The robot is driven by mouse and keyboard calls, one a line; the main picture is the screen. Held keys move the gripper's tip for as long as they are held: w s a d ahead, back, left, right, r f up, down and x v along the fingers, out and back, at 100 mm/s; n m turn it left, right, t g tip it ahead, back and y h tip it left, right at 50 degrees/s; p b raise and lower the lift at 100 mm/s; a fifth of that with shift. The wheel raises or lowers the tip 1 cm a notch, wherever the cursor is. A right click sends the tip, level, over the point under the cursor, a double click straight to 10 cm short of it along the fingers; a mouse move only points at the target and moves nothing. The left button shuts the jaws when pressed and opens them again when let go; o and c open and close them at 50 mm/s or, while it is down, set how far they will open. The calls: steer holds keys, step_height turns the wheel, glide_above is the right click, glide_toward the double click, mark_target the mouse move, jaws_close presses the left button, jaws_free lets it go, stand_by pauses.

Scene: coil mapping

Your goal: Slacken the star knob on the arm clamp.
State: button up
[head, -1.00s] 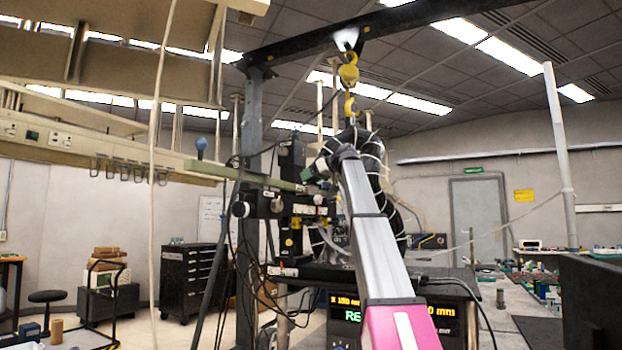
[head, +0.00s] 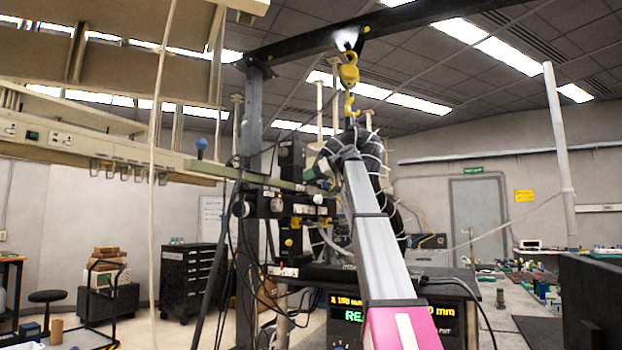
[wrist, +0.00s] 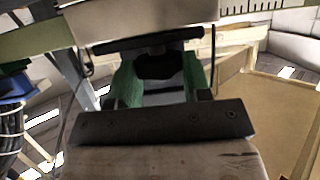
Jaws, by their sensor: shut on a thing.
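In the wrist view the two green fingertips of my gripper (wrist: 160,82) sit on either side of a dark knob (wrist: 160,66), shut on it. The knob is partly covered by the fingers, so its star shape cannot be made out. In the head view my gripper (head: 314,173) is at the right end of a long pale-green arm (head: 245,176), beside the black measuring stand (head: 290,206). The knob itself cannot be told apart there, and the clamp's gap is not visible.
A yellow hoist hook (head: 349,78) hangs just above my arm. Dark cables hang around the stand. A display box (head: 345,308) stands below it. A workbench (head: 508,300) with small parts is at right, and a black drawer cabinet (head: 192,280) is at left.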

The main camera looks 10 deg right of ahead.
steer(key=o, duration=0.9)
steer(key=v, duration=1)
steer(key=shift+s+d, duration=0.25)
steer(key=shift+d, duration=0.1)
